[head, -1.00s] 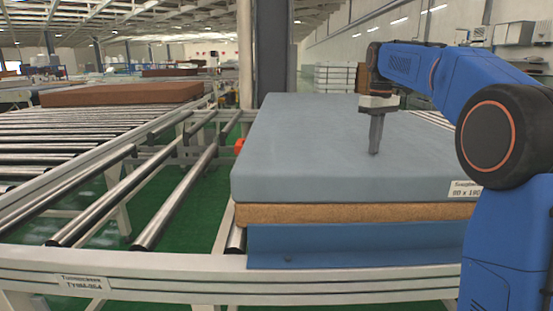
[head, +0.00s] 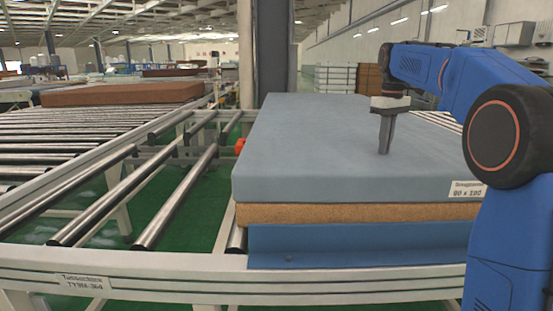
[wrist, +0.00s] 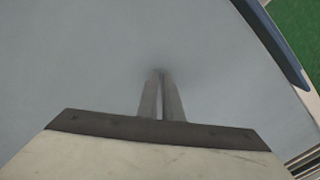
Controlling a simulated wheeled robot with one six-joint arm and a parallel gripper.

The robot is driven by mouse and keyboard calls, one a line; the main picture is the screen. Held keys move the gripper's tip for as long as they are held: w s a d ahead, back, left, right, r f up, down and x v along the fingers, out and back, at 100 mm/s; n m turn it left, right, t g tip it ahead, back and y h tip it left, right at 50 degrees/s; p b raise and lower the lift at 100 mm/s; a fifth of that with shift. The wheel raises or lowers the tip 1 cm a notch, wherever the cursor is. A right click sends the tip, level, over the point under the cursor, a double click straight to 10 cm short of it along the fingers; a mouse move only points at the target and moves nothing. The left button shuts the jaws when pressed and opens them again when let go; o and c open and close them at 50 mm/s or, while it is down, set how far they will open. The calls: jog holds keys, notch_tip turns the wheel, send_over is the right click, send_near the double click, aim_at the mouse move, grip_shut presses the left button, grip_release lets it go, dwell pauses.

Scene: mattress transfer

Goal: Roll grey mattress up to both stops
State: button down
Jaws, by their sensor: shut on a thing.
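The grey mattress (head: 300,150) lies flat on top of a stack, over a tan layer (head: 350,213) and a blue layer (head: 350,243). A white label is on its front face at the right. My gripper (head: 384,152) points down at the mattress's upper face, right of its middle. Its fingers are close together, with their tips at the grey surface. The wrist view also shows the fingers (wrist: 160,75) against the grey mattress (wrist: 80,60); what is pinched between the tips is hard to see. I cannot make out either stop clearly.
A small orange-red part (head: 240,146) sits beside the stack's left edge. Bare rollers (head: 180,195) run to its left, over a green floor. A white frame rail (head: 150,278) crosses the front. A grey column (head: 272,50) stands behind. A brown mattress (head: 122,94) lies far left.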

jog(key=shift+d+f, duration=0.2)
jog(key=shift+f, duration=0.1)
jog(key=shift+d+r, duration=0.1)
jog(key=shift+r, duration=0.55)
notch_tip(320, 180, up, 7)
dwell(0.4)
jog(key=shift+s, duration=0.1)
jog(key=shift+m+t, duration=0.5)
jog(key=shift+m, duration=0.2)
jog(key=s, duration=0.3)
jog(key=s+a+f, duration=0.1)
jog(key=s, duration=0.2)
jog(key=s+a+f, duration=0.1)
jog(key=s, duration=0.2)
jog(key=s+a+f+m+t, duration=0.3)
jog(key=s+f+m, duration=0.1)
jog(key=s+f, duration=2.5)
jog(key=s, duration=0.3)
jog(key=shift+s+m+t, duration=0.3)
jog(key=shift+s+t, duration=0.1)
